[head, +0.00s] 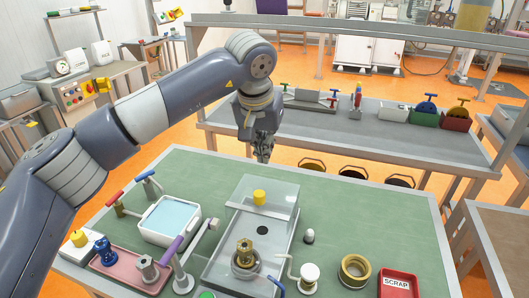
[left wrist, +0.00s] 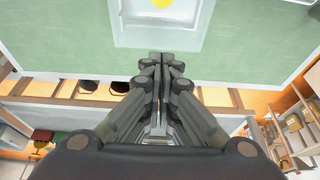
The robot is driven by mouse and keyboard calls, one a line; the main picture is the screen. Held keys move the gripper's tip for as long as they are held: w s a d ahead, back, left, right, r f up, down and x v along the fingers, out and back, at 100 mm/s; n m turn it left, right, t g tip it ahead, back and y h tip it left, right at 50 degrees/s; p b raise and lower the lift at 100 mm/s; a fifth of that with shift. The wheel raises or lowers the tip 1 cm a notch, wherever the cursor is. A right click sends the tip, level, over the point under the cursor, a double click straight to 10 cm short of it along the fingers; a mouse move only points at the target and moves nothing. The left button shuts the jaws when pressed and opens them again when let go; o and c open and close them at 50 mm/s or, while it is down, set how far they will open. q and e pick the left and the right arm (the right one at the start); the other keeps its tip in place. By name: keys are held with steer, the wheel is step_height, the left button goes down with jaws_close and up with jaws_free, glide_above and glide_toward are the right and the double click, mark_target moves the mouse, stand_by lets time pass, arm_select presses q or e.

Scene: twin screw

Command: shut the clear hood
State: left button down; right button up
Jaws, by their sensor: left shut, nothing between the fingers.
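The clear hood (head: 280,196) is a see-through panel with a yellow knob (head: 259,197). It appears raised at the far end of a grey metal base (head: 222,258), whose near part, holding a brass fitting (head: 245,256), looks uncovered. My left gripper (head: 263,158) points down just beyond the hood's far edge, shut and empty, and seems apart from it. In the left wrist view the shut fingertips (left wrist: 168,56) are near a pale panel (left wrist: 130,35), with the yellow knob (left wrist: 162,3) cut by the top edge. My right gripper is not in view.
On the green table (head: 400,220), a blue-topped tray (head: 170,221), a red tray (head: 130,284) and a purple-handled lever (head: 172,250) stand left of the base. A brass ring (head: 354,270) and a red scrap bin (head: 398,284) are at right. A grey bench (head: 340,118) stands beyond.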

arm_select(q)
steer(key=p, duration=0.2)
glide_above(268, 185)
step_height(268, 185, down, 7)
steer(key=shift+f, duration=0.1)
steer(key=shift+s+a+p, duration=0.3)
steer(key=shift+s+p, duration=0.15)
steer(key=shift+s, duration=0.3)
steer(key=shift+s+a+p, duration=0.25)
steer(key=shift+s+p, duration=0.15)
steer(key=shift+s, duration=0.35)
steer(key=shift+s+a, duration=0.1)
steer(key=shift+s, duration=0.3)
steer(key=shift+f, duration=0.1)
